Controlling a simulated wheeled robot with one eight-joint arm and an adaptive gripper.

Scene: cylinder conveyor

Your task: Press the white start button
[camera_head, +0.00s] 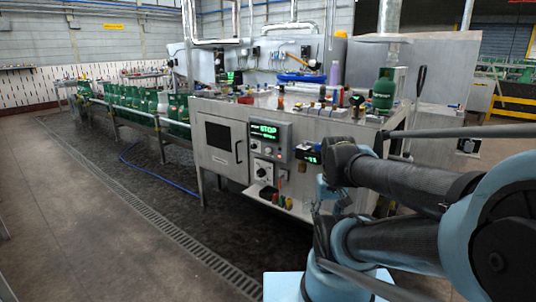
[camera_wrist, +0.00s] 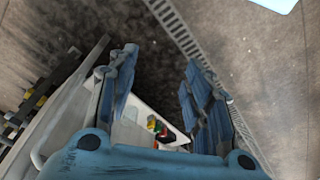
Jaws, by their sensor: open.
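The grey control panel (camera_head: 283,134) is on the front of the metal cabinet in the head view, with a green lit display (camera_head: 264,129) reading STOP. Small controls sit under the display, too small to tell which one is the white start button. My gripper (camera_wrist: 160,62) is open and empty in the wrist view, its two blue fingers apart and pointing over the floor. In the head view my arm reaches in from the right, and its end is to the right of the panel, apart from it. The button cannot be made out in the wrist view.
A small tray of coloured items (camera_head: 283,202) juts out below the panel; it also shows between my fingers in the wrist view (camera_wrist: 150,124). Green gas cylinders (camera_head: 125,97) line the conveyor at left. A blue hose (camera_head: 150,174) lies on the floor, which is otherwise open.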

